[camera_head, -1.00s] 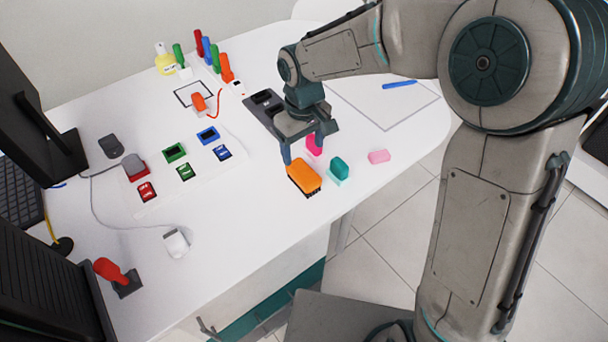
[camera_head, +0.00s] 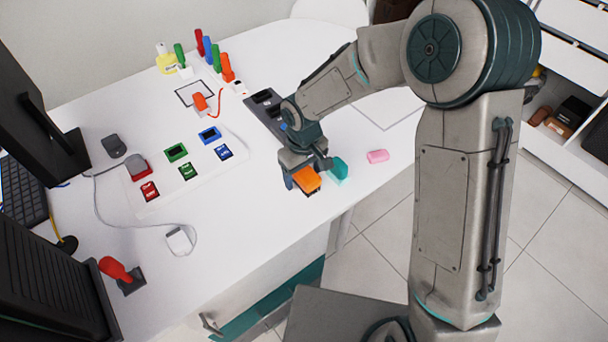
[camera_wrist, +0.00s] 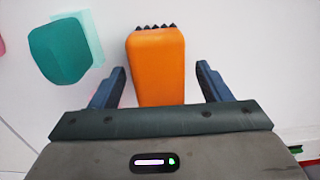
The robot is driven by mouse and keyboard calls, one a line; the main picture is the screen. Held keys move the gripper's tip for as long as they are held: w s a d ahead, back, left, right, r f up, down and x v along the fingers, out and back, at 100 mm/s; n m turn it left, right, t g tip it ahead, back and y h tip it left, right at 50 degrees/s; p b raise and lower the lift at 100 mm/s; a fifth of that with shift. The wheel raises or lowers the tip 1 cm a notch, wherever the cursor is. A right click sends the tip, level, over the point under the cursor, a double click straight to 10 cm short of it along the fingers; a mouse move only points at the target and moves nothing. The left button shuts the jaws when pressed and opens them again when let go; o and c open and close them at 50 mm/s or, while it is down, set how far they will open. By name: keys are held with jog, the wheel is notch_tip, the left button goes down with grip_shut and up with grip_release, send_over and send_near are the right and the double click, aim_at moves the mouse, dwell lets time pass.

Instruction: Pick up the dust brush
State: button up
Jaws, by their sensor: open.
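The dust brush has an orange body (camera_head: 308,180) with dark bristles and lies on the white table near its front edge. In the wrist view its orange body (camera_wrist: 157,68) sits between my two fingers, with a row of dark bristles at the top end. My gripper (camera_head: 305,180) is low over the brush. In the wrist view my gripper (camera_wrist: 160,85) is open, with a gap between each finger and the brush's sides. The near end of the brush is hidden behind the gripper body.
A teal block-like object (camera_head: 338,169) stands close to the right of the brush, and a pink block (camera_head: 377,156) lies farther right. A dark tray (camera_head: 268,108) is behind my gripper. The table left of the brush is clear up to a white stamp board (camera_head: 215,172).

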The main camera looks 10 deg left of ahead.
aim_at(303, 171)
jog(key=c, duration=1.1)
jog(key=shift+r, duration=0.15)
notch_tip(303, 171, up, 4)
jog(key=shift+b, duration=0.55)
jog(key=s+d+r+b, duration=0.1)
jog(key=s+d+r, duration=0.5)
jog(key=s+d, duration=0.1)
jog(key=shift+s+d+r, duration=0.35)
jog(key=shift+d, duration=0.55)
jog(key=o, duration=0.4)
jog(key=c, duration=0.5)
